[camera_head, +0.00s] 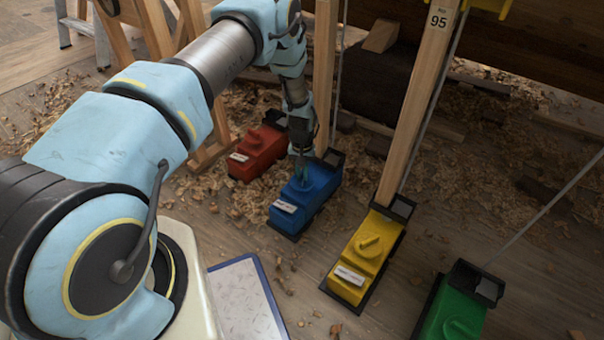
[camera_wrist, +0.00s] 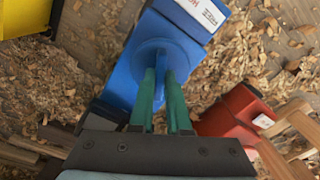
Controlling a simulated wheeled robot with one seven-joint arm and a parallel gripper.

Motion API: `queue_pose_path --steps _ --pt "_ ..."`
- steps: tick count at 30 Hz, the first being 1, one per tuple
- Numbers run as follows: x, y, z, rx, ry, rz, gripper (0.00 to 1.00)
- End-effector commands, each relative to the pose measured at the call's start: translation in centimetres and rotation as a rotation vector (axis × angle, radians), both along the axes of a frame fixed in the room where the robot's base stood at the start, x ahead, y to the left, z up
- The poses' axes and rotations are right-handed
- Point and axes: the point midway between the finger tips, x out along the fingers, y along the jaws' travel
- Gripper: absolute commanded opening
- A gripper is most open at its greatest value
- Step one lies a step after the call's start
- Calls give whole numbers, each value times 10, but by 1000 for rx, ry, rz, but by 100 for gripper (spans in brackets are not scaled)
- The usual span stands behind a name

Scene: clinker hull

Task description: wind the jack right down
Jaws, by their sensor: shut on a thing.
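A blue jack (camera_head: 308,203) with a white label stands on the plank floor, between a red and a yellow one. In the head view my gripper (camera_head: 302,172) is over its top, pointing down. In the wrist view the blue jack (camera_wrist: 127,70) has a round boss with a blue winding key (camera_wrist: 160,64) standing on it. My green fingers (camera_wrist: 161,82) are shut on this key, one on each side. The fingers hide part of the key. The label lettering is too small to read.
A red jack (camera_head: 262,147) stands to the left. A yellow jack (camera_head: 367,253) and a green jack (camera_head: 456,312) stand to the right. A wooden prop (camera_head: 425,95) with a 95 tag rises by the yellow one. A blue-edged board (camera_head: 243,300) lies in front. Wood shavings cover the floor.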

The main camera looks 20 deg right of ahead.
Motion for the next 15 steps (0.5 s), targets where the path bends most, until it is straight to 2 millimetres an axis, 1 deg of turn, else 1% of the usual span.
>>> queue_pose_path --steps 9,10,15 --pt "0 0 0 0 0 1 0" --pt "0 0 0 0 0 0 17" --pt "0 0 0 0 0 0 36"
